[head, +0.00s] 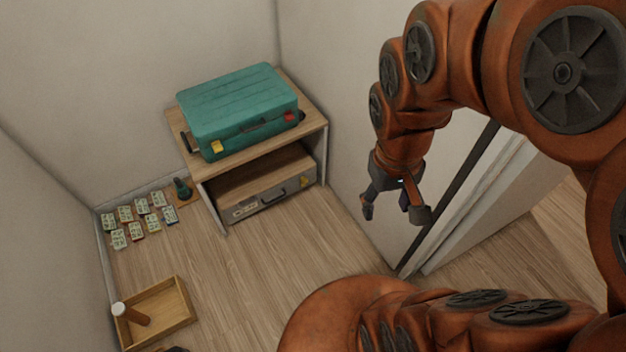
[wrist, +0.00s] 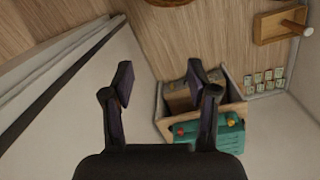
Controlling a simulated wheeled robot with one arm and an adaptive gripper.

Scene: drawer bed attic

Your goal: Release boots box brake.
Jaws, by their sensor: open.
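A low grey box (head: 268,198) with a dark handle, a pale label and a yellow triangle mark sits under a wooden shelf (head: 313,125). I cannot tell which box is the boots box, or make out a part that is clearly its brake. A teal case (head: 238,104) with a dark handle, a yellow catch (head: 217,147) and a red catch (head: 289,118) lies on the shelf. My gripper (head: 393,212) is open and empty, in the air to the right of the shelf, apart from everything. In the wrist view my gripper (wrist: 160,82) partly covers the shelf and teal case (wrist: 213,143).
Several small cards (head: 138,230) lie on the floor at left, near a dark green object (head: 182,188) on a small board. A wooden tray (head: 176,326) holding a white-ended cylinder (head: 134,314) stands at front left. The floor before the shelf is clear. A wall edges the right.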

